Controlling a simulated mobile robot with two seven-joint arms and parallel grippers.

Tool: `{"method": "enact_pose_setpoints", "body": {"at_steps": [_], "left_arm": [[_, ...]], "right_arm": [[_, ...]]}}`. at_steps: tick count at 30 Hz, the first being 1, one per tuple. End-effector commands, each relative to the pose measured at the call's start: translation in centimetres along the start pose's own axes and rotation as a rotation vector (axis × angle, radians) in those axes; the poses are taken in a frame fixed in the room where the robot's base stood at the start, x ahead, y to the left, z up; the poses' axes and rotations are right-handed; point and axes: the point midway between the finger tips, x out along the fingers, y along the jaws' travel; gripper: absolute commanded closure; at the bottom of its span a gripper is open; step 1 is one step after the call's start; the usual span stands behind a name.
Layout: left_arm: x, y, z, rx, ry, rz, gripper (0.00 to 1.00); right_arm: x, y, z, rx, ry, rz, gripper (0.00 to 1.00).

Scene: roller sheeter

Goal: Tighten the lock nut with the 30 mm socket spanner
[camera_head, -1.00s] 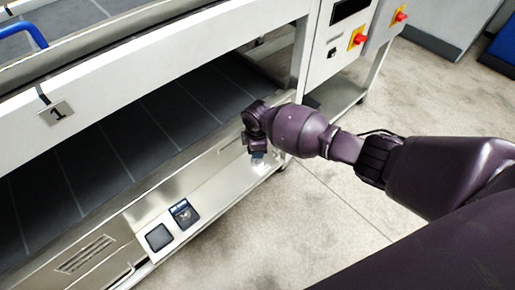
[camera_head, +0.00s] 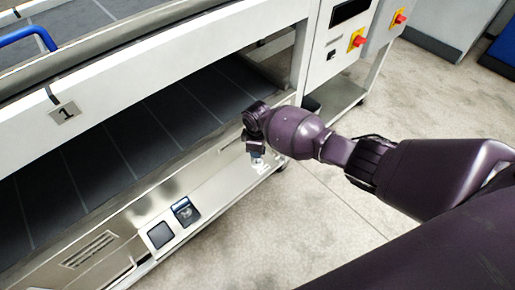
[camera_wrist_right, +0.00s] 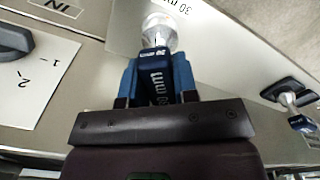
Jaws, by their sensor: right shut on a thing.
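My right gripper (camera_head: 257,152) is over the sheeter's lower metal ledge, near its right end. In the right wrist view its two blue fingers (camera_wrist_right: 156,80) are shut on the dark blue handle of a socket spanner (camera_wrist_right: 154,68) with "mm" lettering. A shiny round metal end (camera_wrist_right: 158,30) shows beyond the handle, beside a printed "30 mm" marking (camera_wrist_right: 180,8). A bit of bright metal also shows under the gripper in the head view (camera_head: 257,162). I cannot make out the lock nut or whether the socket surrounds it. My left gripper is out of view.
On the ledge are an empty dark square rest (camera_head: 160,235) and another holding a blue-handled tool (camera_head: 186,212); a similar tool shows in the wrist view (camera_wrist_right: 298,113). A dark rotary knob (camera_wrist_right: 14,40) is at left there. The dark belt (camera_head: 150,125) lies behind; open floor is in front.

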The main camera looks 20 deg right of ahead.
Motion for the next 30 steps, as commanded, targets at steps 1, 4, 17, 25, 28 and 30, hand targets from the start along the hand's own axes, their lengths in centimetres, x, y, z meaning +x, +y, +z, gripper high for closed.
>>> {"method": "enact_pose_setpoints", "body": {"at_steps": [1,4,17,25,28,30], "left_arm": [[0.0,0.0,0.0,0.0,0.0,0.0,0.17],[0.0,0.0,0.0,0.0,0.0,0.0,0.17],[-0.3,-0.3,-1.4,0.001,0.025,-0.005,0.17],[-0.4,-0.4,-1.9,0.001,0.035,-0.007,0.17],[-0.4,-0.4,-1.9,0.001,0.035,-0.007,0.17],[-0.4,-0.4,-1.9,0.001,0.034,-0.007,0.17]], "right_arm": [[-0.1,0.0,-0.1,0.001,0.001,0.0,1.0],[-0.1,0.0,0.0,0.0,0.001,0.0,1.0],[-0.3,0.0,-0.1,0.191,0.003,0.001,1.0],[-0.1,0.0,-0.1,0.311,0.002,0.001,1.0],[-0.1,0.0,0.0,0.315,0.001,0.0,1.0],[0.0,0.0,0.0,0.314,0.001,0.0,1.0]]}}
